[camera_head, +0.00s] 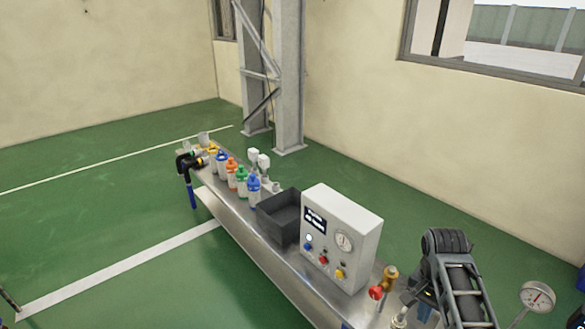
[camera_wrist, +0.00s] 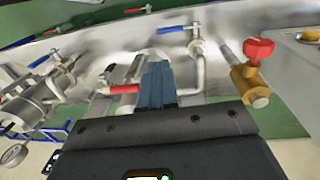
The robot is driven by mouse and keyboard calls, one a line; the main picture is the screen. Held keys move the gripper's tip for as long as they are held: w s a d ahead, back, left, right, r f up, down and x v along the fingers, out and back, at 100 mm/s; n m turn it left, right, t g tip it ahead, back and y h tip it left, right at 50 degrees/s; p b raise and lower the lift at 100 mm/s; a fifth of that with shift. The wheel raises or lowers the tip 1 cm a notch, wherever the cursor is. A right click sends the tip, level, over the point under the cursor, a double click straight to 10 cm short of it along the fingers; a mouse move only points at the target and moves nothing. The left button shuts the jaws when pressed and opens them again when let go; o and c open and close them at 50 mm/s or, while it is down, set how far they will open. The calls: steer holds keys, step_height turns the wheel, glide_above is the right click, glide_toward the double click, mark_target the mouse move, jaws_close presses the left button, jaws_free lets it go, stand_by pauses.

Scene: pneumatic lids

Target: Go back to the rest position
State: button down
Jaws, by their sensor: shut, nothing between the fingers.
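My gripper (camera_wrist: 157,68) shows in the wrist view as two blue fingers pressed together, with nothing between them. Behind its tips are metal pipes with a red-handled valve (camera_wrist: 124,89) and a blue-handled valve (camera_wrist: 174,29); I cannot tell whether the fingers touch them. In the head view my arm is over the near right end of the steel bench (camera_head: 262,254), and the fingertips are mostly hidden. A brass valve with a red knob (camera_wrist: 258,50) is to the right of the fingers, apart from them.
A grey control box (camera_head: 343,232) with a gauge and buttons stands on the bench beside a black bin (camera_head: 279,217). Several coloured bottles (camera_head: 232,172) line the far part. A round gauge (camera_head: 537,296) is at the right. Open green floor (camera_head: 90,215) lies left of the bench.

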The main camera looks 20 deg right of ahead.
steer(key=s+a+f+n+t+h, duration=0.1)
steer(key=s+a+f+n+t, duration=0.3)
steer(key=s+a+f, duration=0.4)
steer(key=s+a+r+n+t, duration=0.3)
steer(key=s+a+t, duration=0.1)
steer(key=s+a, duration=0.25)
steer(key=s+a+r+n+t, duration=0.2)
steer(key=s+r, duration=0.3)
steer(key=r, duration=0.4)
steer(key=s+a+r+n+t+y, duration=0.1)
steer(key=s+a+r+n+t, duration=0.1)
steer(key=s+r, duration=0.3)
steer(key=s+a+r+n+t, duration=0.3)
steer(key=s+r+t, duration=0.1)
steer(key=r, duration=0.9)
steer(key=shift+s+a, duration=0.4)
steer(key=shift+s, duration=0.2)
stand_by(0.4)
